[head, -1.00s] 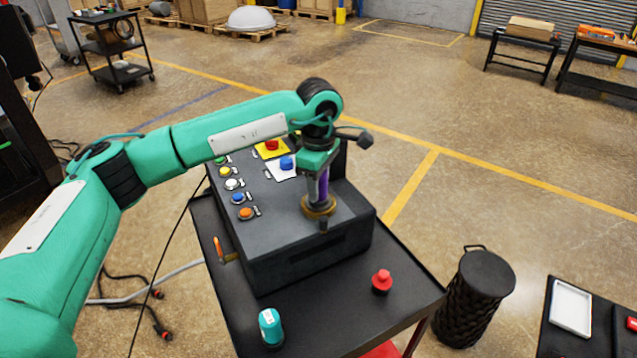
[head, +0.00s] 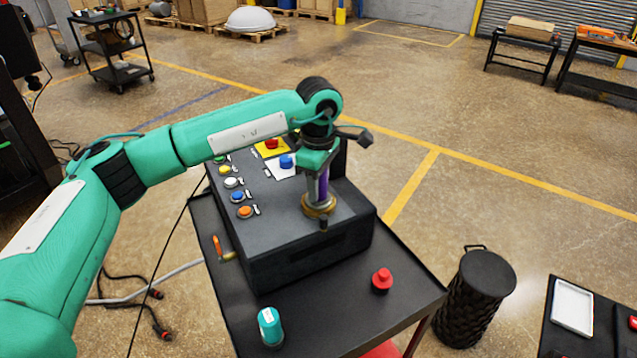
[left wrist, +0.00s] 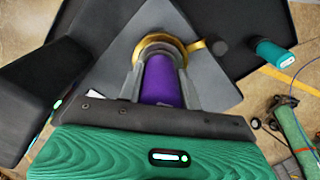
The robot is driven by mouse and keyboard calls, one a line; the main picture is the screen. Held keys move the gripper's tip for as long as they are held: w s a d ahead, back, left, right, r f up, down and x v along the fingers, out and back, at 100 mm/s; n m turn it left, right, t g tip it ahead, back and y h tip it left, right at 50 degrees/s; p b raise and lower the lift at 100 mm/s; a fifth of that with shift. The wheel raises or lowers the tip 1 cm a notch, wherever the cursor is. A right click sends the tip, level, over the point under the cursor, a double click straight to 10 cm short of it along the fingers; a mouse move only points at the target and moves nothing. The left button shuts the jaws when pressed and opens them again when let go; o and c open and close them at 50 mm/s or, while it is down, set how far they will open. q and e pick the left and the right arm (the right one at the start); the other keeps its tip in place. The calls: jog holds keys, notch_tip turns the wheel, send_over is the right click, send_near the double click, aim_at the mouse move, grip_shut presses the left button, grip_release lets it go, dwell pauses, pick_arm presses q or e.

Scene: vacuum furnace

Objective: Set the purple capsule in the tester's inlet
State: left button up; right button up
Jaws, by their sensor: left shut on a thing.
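The purple capsule (head: 323,188) stands upright at the brass ring of the inlet (head: 318,207) on top of the dark tester (head: 270,245). My left gripper (head: 318,192) points down and is shut on the capsule. In the left wrist view the capsule (left wrist: 163,82) lies between the two fingers, with its far end at the brass ring (left wrist: 160,43). The fingers hide part of the capsule and ring, so I cannot tell how deep it sits. My right gripper is not in view.
The tester stands on a black cart (head: 390,318). A teal-capped container (head: 269,326) and a red knob-shaped object (head: 382,279) stand on the cart's front. Coloured buttons (head: 237,197) line the tester's left side. A black basket (head: 475,300) stands on the floor at right.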

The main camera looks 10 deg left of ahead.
pick_arm(q)
jog(key=o, duration=1.2)
jog(key=shift+o, duration=0.2)
jog(key=shift+r, duration=0.25)
notch_tip(320, 180, up, 12)
jog(key=b, duration=0.5)
jog(key=shift+r, duration=0.7)
jog(key=shift+f, duration=0.1)
